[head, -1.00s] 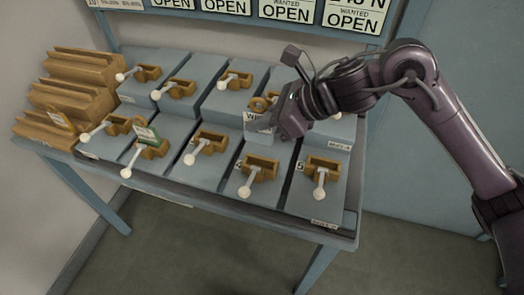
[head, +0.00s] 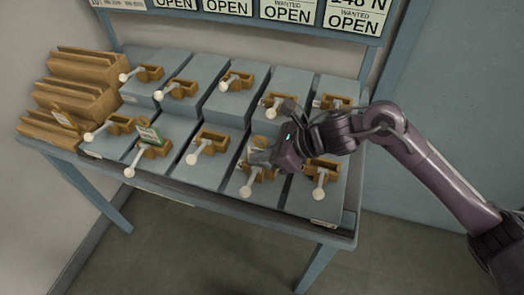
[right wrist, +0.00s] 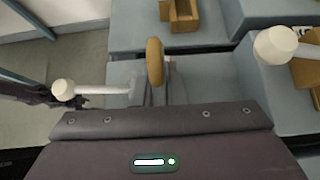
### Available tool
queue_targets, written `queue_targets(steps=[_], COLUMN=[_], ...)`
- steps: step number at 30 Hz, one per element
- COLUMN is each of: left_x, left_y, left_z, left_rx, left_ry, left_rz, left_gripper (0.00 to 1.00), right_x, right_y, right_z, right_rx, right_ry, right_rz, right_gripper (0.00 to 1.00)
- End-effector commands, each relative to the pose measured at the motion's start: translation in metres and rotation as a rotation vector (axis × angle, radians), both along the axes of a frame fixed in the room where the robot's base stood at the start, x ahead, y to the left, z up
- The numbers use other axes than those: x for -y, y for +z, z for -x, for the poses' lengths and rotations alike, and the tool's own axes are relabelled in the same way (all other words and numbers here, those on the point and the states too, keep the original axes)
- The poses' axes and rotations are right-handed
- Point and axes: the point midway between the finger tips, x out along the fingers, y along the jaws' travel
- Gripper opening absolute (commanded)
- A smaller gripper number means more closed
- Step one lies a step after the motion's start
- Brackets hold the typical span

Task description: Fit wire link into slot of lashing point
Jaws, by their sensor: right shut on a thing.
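My right gripper (head: 262,158) is shut on the wire link, whose brown ring (right wrist: 155,62) stands up between the fingertips in the right wrist view. The rest of the link is hidden by the fingers. The gripper is over the fourth front-row block, at its brown slotted lashing point (head: 245,170), which is partly covered. I cannot tell whether the link is in the slot. A white-knobbed lever (head: 246,190) shows below it. In the right wrist view a white knob and rod (right wrist: 65,89) lie left of the ring. My left gripper is not in view.
Several similar blocks with brown lashing points, such as one (head: 212,140) to the left, fill the table (head: 190,196). One holds a green and white tag (head: 150,134). Neighbouring knobs (head: 318,193) stick up close by.

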Motion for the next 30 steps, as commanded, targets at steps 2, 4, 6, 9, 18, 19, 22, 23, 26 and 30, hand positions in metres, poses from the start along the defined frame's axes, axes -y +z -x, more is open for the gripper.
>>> queue_targets(steps=[2, 4, 6, 9, 18, 19, 22, 23, 26, 30], left_x=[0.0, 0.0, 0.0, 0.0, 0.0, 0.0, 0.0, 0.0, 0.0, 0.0], left_y=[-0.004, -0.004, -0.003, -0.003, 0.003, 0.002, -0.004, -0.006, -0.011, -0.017], left_z=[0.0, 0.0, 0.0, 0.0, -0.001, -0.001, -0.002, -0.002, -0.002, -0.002], left_rx=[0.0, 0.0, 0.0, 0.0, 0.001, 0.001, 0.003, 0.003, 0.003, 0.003], left_ry=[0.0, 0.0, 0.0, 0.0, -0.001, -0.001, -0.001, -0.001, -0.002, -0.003], left_rz=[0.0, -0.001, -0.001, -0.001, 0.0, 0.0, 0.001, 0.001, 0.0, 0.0], left_gripper=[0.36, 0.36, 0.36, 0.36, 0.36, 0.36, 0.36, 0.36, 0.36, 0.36], right_x=[0.0, 0.0, 0.0, 0.0, 0.0, 0.002, 0.015, 0.019, 0.037, 0.06], right_y=[-0.003, -0.003, -0.002, -0.002, 0.003, 0.003, 0.01, 0.014, 0.027, 0.046], right_z=[0.0, 0.0, 0.0, 0.0, 0.001, 0.001, 0.004, 0.005, 0.01, 0.018], right_rx=[0.001, 0.0, -0.001, -0.001, -0.001, 0.0, 0.004, 0.005, 0.006, 0.004], right_ry=[0.001, 0.0, 0.001, 0.001, 0.002, 0.0, -0.001, 0.0, -0.001, -0.003], right_rz=[-0.002, 0.0, 0.001, 0.001, 0.0, 0.0, 0.001, 0.002, 0.002, 0.003], right_gripper=[0.0, 0.15, 0.24, 0.33, 0.33, 0.33, 0.33, 0.33, 0.33, 0.33])
